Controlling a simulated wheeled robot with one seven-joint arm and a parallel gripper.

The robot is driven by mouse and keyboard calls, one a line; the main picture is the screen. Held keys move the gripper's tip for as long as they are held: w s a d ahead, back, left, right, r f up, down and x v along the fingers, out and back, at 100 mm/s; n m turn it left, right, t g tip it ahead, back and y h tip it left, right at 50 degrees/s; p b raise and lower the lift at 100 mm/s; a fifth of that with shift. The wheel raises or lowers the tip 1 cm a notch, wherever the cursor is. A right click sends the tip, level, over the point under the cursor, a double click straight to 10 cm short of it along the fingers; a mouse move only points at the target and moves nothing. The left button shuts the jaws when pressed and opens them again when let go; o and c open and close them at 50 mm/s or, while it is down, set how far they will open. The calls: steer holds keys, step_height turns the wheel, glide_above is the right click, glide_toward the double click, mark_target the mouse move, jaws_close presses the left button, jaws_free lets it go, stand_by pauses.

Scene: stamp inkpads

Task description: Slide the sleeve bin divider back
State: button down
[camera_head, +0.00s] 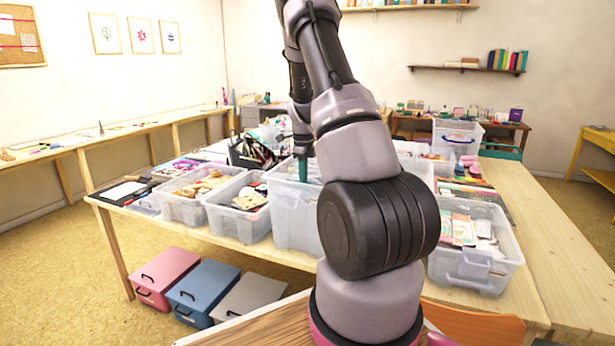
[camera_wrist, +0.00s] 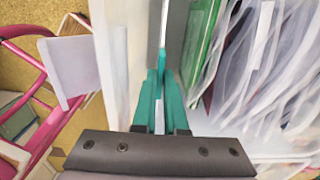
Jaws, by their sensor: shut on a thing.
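The sleeve bin (camera_head: 290,222) is a tall clear plastic bin near the middle of the table's front side. My gripper (camera_head: 303,170) points down into its top, with teal fingers partly hidden by my arm. In the wrist view my gripper (camera_wrist: 161,75) is shut on the thin, pale upright edge of the divider (camera_wrist: 164,25). Clear sleeves (camera_wrist: 262,70) and a green sheet (camera_wrist: 200,40) stand to the right of the divider. The bin's pale wall (camera_wrist: 112,60) is to the left. The divider's lower part is hidden.
Clear bins with wooden pieces (camera_head: 198,190) and small goods (camera_head: 242,205) stand close on the left. Another clear bin (camera_head: 470,250) with packets is on the right. Bare table (camera_head: 545,225) lies at the far right. Lidded boxes (camera_head: 205,290) sit on the floor.

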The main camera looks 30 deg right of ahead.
steer(key=c, duration=1)
jaws_free()
steer(key=shift+o, duration=0.2)
steer(key=shift+r, duration=0.1)
step_height(320, 180, up, 11)
steer(key=shift+f, duration=0.2)
